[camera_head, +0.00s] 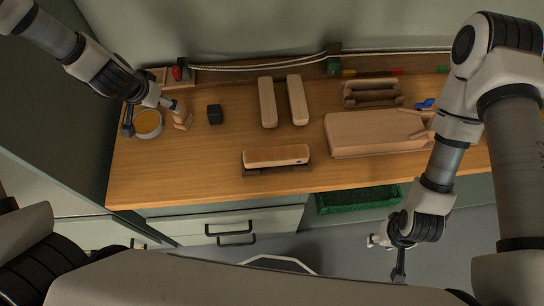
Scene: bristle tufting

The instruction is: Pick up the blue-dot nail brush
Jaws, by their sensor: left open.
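A light wooden brush block (274,155) lies near the front middle of the bench, with a small dark dot at its right end. The block rests on a dark base or bristles. Two more long wooden blocks, a left one (267,103) and a right one (298,100), lie behind it. My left gripper (151,116) is open over the back left of the bench, above a round dish (148,125) and well left of the blocks. My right gripper (388,257) is open and empty, in front of the bench edge.
A small wooden piece (182,118) stands by the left gripper, and a black block (215,114) is right of it. A large wooden fixture (370,134), a rack (371,93) and a blue item (425,104) are at the right. A green bin (357,199) sits below the bench.

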